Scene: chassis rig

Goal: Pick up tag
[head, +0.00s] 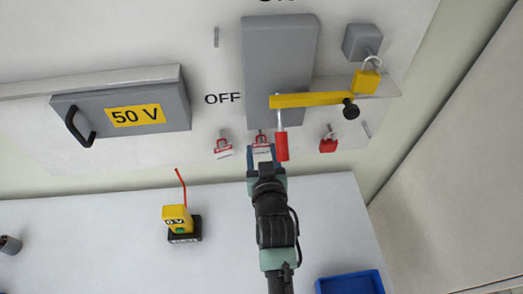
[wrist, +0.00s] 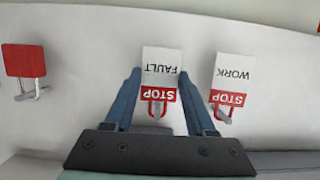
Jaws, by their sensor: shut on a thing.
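A white tag with a red STOP band, lettered FAULT (wrist: 160,70), sits between the two blue fingers of my gripper (wrist: 159,76) in the wrist view. The fingers are shut on its sides. A metal hook shows at its red loop end, and the tag appears to be still at this hook. In the head view my gripper (head: 262,160) is at the panel below the grey box, with the tag's upper part showing. A second tag, lettered WORK (wrist: 232,75), hangs beside it on its own hook, outside the fingers. It also shows in the head view (head: 223,152), left of my gripper.
A red padlock (head: 328,145) hangs to the right. A red-ended rod (head: 281,146) hangs close beside my gripper, below the yellow lever (head: 315,99). A yellow padlock (head: 367,82) is higher up. A yellow 6V device (head: 177,219) and a blue tray (head: 350,283) are on the table.

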